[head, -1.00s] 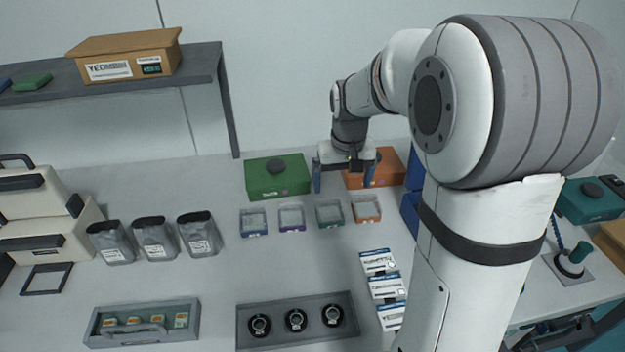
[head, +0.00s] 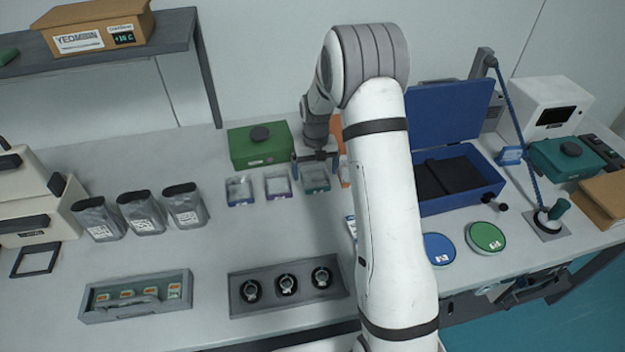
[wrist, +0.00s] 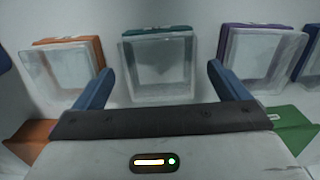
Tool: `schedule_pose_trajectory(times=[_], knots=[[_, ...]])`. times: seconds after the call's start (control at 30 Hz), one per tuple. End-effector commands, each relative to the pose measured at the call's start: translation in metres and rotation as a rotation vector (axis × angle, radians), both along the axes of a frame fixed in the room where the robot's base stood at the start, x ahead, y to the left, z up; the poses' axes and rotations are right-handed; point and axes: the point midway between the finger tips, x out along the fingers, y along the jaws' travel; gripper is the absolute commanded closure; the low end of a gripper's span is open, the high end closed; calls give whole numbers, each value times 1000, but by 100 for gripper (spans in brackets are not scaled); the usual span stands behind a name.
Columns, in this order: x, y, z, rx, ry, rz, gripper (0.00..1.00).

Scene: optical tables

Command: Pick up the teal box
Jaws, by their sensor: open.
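A small clear box with a teal base (head: 317,184) stands in a row of similar boxes on the table. It also shows in the wrist view (wrist: 158,66), in the middle at the top. My gripper (head: 316,167) is open and empty above and just behind it in the head view. In the wrist view my gripper's two blue fingers (wrist: 160,74) point toward it, one to each side. I cannot tell the exact height between fingers and box.
An orange box (wrist: 66,66) and a purple box (wrist: 262,57) flank it closely. A green case (head: 258,148) stands behind. A larger teal case (head: 568,160) and an open blue case (head: 460,204) are to the right. Silver pouches (head: 143,213) stand left.

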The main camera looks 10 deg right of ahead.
Motion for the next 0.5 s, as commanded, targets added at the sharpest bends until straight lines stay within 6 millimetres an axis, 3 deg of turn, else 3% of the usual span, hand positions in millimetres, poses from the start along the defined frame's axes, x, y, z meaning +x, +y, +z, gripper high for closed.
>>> schedule_pose_trajectory(times=[0.13, 0.37, 0.5], knots=[[0, 0, -15, 0, 1, 0, 5], [0, 0, -18, 0, -1, 1, 5], [0, 0, -18, 0, -1, 1, 14]])
